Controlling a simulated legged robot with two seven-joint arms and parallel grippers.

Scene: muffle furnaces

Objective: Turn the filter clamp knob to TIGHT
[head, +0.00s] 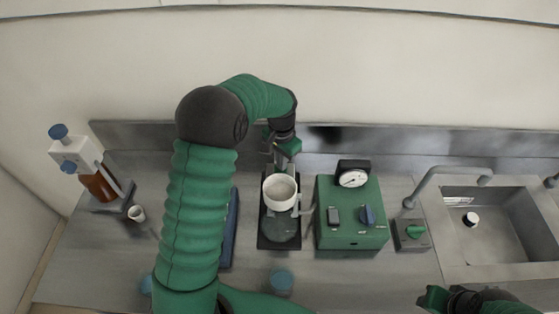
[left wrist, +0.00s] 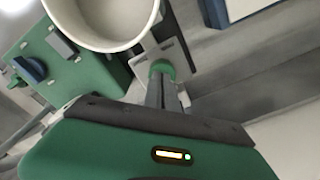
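The filter stand (head: 279,229) holds a white funnel (head: 280,191) upright; the funnel's bowl also shows in the left wrist view (left wrist: 105,22). A small round green part (left wrist: 162,68), which looks like the clamp knob, sits beside the funnel on a grey bracket. No TIGHT marking is readable. My left gripper (head: 284,150) points down just behind the funnel, at the stand's post. In the left wrist view, grey finger-like parts reach toward the green part; I cannot tell whether they touch it. My right gripper (head: 436,299) is at the bottom right edge, away from the stand.
A bottle dispenser (head: 98,180) and small cup (head: 137,213) stand left.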

